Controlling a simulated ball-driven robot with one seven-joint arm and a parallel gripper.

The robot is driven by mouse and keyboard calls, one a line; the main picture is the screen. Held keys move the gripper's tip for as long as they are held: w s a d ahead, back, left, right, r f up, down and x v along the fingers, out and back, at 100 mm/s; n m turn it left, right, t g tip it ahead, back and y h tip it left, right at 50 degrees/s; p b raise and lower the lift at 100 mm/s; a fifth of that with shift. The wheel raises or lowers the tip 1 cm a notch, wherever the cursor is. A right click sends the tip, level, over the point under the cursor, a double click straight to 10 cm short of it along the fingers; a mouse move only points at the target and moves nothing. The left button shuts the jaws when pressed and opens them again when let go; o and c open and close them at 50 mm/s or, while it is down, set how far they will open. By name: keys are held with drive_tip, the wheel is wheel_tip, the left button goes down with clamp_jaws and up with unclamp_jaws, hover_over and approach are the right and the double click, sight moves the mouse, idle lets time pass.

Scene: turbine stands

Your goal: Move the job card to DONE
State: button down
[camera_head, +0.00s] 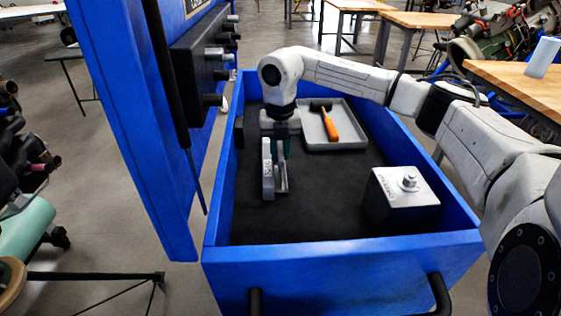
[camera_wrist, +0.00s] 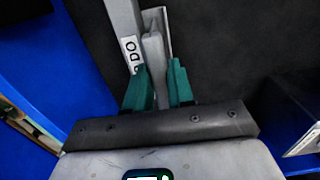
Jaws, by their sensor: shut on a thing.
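A narrow grey holder (camera_head: 267,170) stands on the dark floor of the blue cart, left of its middle. Its label is too small to read in the head view; in the wrist view the holder (camera_wrist: 124,22) has a white label with the letters "DO", the rest hidden by a finger. My gripper (camera_head: 282,148) points down at the holder. In the wrist view, my gripper's teal fingers (camera_wrist: 159,84) are shut on a thin grey piece seen edge-on, which looks like the job card (camera_wrist: 153,50). It stands close beside the labelled wall. Whether its bottom edge touches the holder is hidden.
A grey tray (camera_head: 350,142) with an orange-handled hammer (camera_head: 331,126) lies at the back of the cart. A block with a bolt on top (camera_head: 385,183) stands at the right. Blue cart walls (camera_head: 345,252) surround the area; a tall blue panel (camera_head: 125,110) rises at left.

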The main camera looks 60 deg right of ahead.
drive_tip(key=shift+r+p, duration=0.3)
drive_tip(key=shift+r, duration=0.3)
drive_tip(key=shift+r+p, duration=0.45)
drive_tip(key=shift+r, duration=0.3)
